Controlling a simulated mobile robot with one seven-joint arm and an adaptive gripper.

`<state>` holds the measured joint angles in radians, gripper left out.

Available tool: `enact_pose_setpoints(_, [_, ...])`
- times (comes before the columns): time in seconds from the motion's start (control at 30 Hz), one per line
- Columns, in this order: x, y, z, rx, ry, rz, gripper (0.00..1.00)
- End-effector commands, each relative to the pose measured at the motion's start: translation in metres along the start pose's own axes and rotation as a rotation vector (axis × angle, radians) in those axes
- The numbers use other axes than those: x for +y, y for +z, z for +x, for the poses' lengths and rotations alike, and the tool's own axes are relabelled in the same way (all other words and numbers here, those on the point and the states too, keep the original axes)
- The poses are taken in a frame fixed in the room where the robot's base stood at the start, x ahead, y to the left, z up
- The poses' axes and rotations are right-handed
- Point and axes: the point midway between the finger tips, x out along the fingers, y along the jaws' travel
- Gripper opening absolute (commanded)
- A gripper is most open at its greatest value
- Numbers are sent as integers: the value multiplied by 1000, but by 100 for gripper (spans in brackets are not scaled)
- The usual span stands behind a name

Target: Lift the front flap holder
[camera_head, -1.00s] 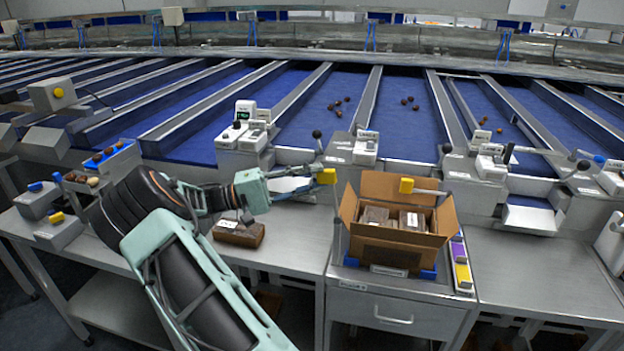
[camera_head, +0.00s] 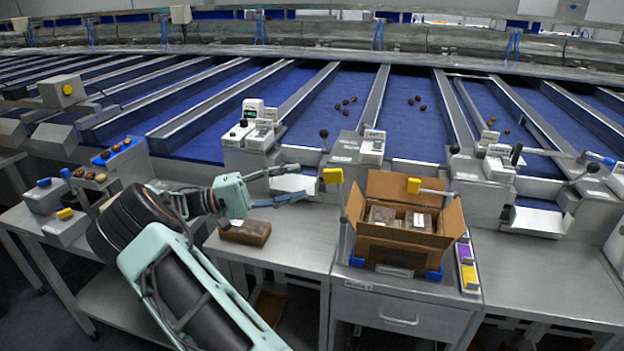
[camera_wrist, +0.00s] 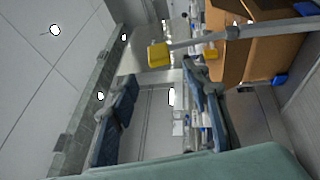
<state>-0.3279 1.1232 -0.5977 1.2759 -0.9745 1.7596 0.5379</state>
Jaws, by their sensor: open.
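Two yellow-tipped flap holders show at the open cardboard box (camera_head: 400,234). One yellow tip (camera_head: 333,175) stands on a thin post at the box's left side; the other (camera_head: 414,185) ends a bar reaching in from the right. I cannot tell which is the front one. My gripper (camera_head: 301,183) is open and empty, just left of the left yellow tip and apart from it. In the wrist view a yellow tip (camera_wrist: 160,55) on a grey bar appears beyond and between my two fingers (camera_wrist: 160,85). The box's flaps (camera_wrist: 285,45) stand open there, and dark packs lie inside it.
The box stands on a metal cabinet (camera_head: 400,300) with blue corner stops. A brown tray (camera_head: 245,232) lies on the bench below my gripper. Purple and yellow items (camera_head: 467,262) sit right of the box. Machine levers and blue lanes (camera_head: 405,135) lie behind.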

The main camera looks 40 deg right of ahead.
Motion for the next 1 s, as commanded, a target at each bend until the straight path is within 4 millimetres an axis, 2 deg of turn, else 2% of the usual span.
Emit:
enact_pose_setpoints(0.03, [-1,0,-12,3,1,1,44])
enact_pose_setpoints(0.13, [0,0,-30,1,1,1,44])
enact_pose_setpoints(0.33, [0,0,-51,1,1,1,44])
enact_pose_setpoints(1.0, [4,0,-57,3,-7,5,44])
